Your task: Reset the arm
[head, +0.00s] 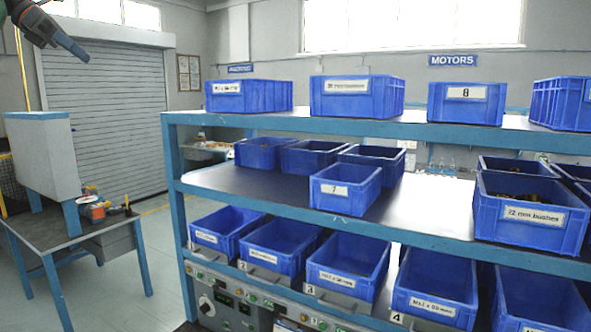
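My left gripper (76,50) shows at the top left corner, high in front of the roller shutter and wall. Its dark wrist comes in from the left edge, and the fingers slant down to the right. The fingers overlap from this side, so I cannot tell if they are apart or together. No held object shows in them. The gripper is clear of the shelf and the bench. My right arm and gripper are not in view.
A blue-framed shelf (300,199) with several blue bins, including bin 7 (345,191), fills the middle and right. A work table (110,225) with a grey panel stands at the left. A roller shutter (105,115) is behind. Floor shows between table and shelf.

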